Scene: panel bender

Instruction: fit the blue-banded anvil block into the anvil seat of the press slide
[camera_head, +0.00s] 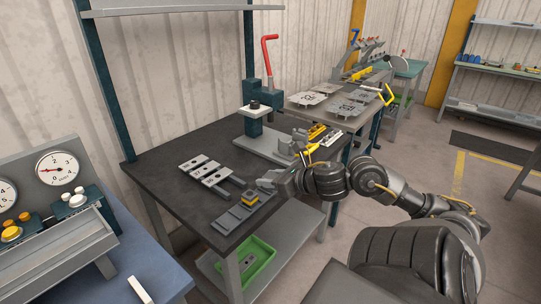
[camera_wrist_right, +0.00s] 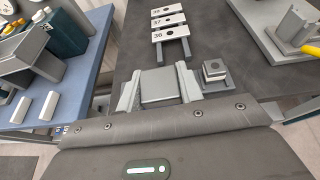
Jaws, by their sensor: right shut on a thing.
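My right gripper (camera_head: 268,184) is low over the front of the dark bench. In the right wrist view its fingers (camera_wrist_right: 159,88) are closed around a grey block (camera_wrist_right: 160,86). No blue band shows on the side I see, so I cannot confirm its colour mark. A yellow-banded block (camera_head: 250,198) stands on a grey pad beside the gripper; it also shows in the right wrist view (camera_wrist_right: 214,70). The press (camera_head: 254,112), with a red lever, stands behind on a grey base plate (camera_head: 262,150). The anvil seat cannot be made out. My left gripper is out of view.
Several numbered plates (camera_head: 204,171) lie on the bench (camera_head: 165,165) left of the gripper. Flat grey pads (camera_head: 229,221) lie toward its front corner. A green bin (camera_head: 260,262) sits on the lower shelf. A gauge panel (camera_head: 62,172) stands on the blue table at left.

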